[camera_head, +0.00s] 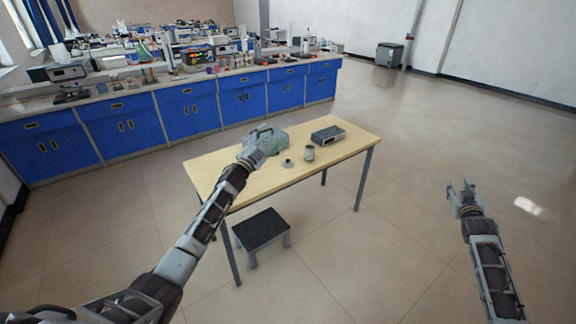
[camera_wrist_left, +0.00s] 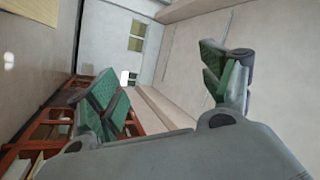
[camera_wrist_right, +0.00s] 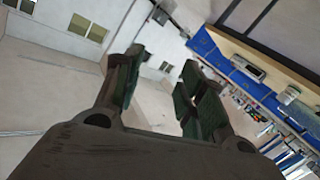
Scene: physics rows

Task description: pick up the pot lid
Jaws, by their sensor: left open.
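A small dark round piece with a knob, which looks like the pot lid (camera_head: 287,163), lies on the wooden table (camera_head: 225,168). A small jar-like pot (camera_head: 309,153) stands just right of it. My left gripper (camera_head: 262,137) is open over the table's left part, up and left of the lid and apart from it. In the left wrist view its fingers (camera_wrist_left: 165,85) are spread with nothing between them. My right gripper (camera_head: 463,189) is open and empty, off to the right of the table. Its parted fingers show in the right wrist view (camera_wrist_right: 158,80). Neither wrist view clearly shows the lid.
A grey-green lumpy object (camera_head: 273,143) lies beside my left gripper, partly hidden by it. A grey box-shaped device (camera_head: 328,134) sits at the table's back right. A dark-topped stool (camera_head: 261,229) stands in front. Blue cabinets (camera_head: 190,112) line the back; the right floor is clear.

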